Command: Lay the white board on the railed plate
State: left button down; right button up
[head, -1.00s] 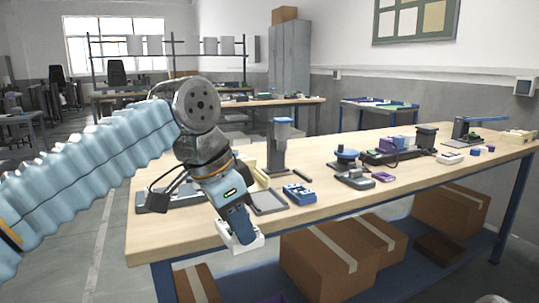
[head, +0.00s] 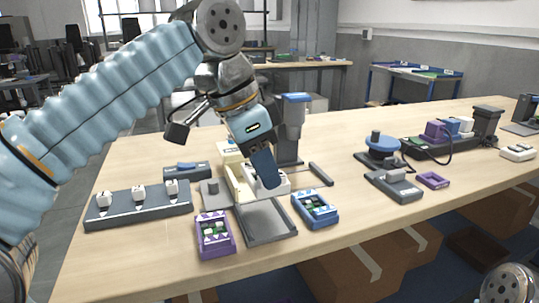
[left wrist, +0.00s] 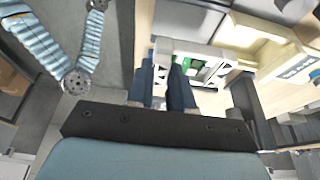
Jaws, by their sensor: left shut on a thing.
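My left gripper (head: 268,176) is shut on the white board (head: 273,186) and points down over the table. In the left wrist view the two blue fingers (left wrist: 173,88) meet the white board (left wrist: 192,52), which has green patches. A grey plate with raised side rails (head: 268,226), which looks like the railed plate, lies just in front of and below the gripper. The board appears above the plate's back end; I cannot tell whether it touches anything. The fingers hide part of the board. My right gripper is not in view.
A grey column with a blue top (head: 290,125) stands behind the plate. A cream block (head: 238,184) is close to its left. A purple tray (head: 215,235) and a blue tray (head: 315,209) flank the plate. A dark rack (head: 138,208) lies further left. Bare tabletop lies in front right.

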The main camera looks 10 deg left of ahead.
aim_at(261, 197)
pick_arm(q)
jog(key=shift+s+f, duration=0.1)
jog(key=shift+f, duration=0.25)
notch_tip(261, 197, down, 3)
jog(key=shift+f+b, duration=0.2)
jog(key=shift+b, duration=0.75)
jog(key=shift+f+b, duration=0.8)
jog(key=shift+f, duration=0.3)
jog(key=shift+a, duration=0.1)
jog(key=shift+f, duration=0.55)
jog(key=shift+c, duration=2.4)
grip_release()
